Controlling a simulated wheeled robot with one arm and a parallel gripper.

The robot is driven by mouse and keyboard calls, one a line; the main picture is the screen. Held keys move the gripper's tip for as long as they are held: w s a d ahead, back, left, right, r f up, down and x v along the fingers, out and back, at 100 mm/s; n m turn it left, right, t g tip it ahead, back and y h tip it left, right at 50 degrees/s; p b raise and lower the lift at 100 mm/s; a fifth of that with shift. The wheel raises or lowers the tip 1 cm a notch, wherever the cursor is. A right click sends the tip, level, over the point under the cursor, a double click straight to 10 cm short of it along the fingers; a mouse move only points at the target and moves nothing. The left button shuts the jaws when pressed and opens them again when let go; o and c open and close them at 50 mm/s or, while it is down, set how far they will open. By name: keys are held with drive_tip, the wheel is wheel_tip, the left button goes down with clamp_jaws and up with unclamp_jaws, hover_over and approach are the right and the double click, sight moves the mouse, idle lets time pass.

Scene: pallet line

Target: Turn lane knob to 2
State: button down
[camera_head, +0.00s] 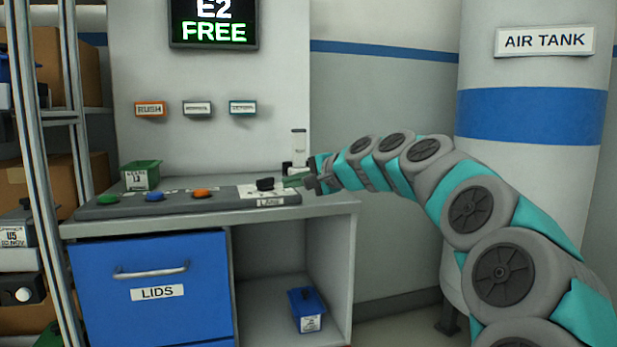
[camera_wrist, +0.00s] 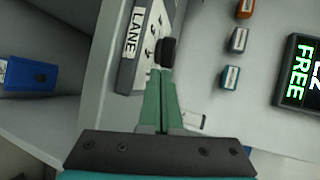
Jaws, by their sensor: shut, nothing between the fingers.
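The lane knob (camera_head: 265,184) is a small black knob on a white dial plate at the right end of the grey console, above the LANE label (camera_head: 270,202). My gripper (camera_head: 289,181) is just right of the knob, reaching in from the right. In the wrist view the green fingers of my gripper (camera_wrist: 160,74) are together and empty, with their tips right at the near end of the knob (camera_wrist: 167,52). I cannot tell whether they touch it. Dark marks show on the dial beside the knob, but they are too small to read, and the knob's setting is unclear.
Green (camera_head: 108,199), blue (camera_head: 155,197) and orange (camera_head: 202,193) buttons sit left along the console. A green bin (camera_head: 141,175) stands behind them. A screen (camera_head: 214,22) reads E2 FREE. Below are a blue LIDS drawer (camera_head: 150,270) and a small blue bin (camera_head: 306,308).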

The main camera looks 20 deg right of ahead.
sight(272, 180)
drive_tip(key=shift+w+a, duration=0.55)
drive_tip(key=shift+w, duration=0.4)
drive_tip(key=shift+w+a, duration=0.5)
drive_tip(key=shift+w, duration=0.4)
drive_tip(key=shift+w+d+r+n+g+y+p, duration=0.1)
drive_tip(key=shift+n+g+y+p, duration=0.05)
drive_tip(key=shift+n+y+p, duration=0.2)
drive_tip(key=shift+w+d+n+g+y+p, duration=0.1)
drive_tip(key=shift+n+g+y+p, duration=0.05)
drive_tip(key=shift+n+y+p, duration=0.15)
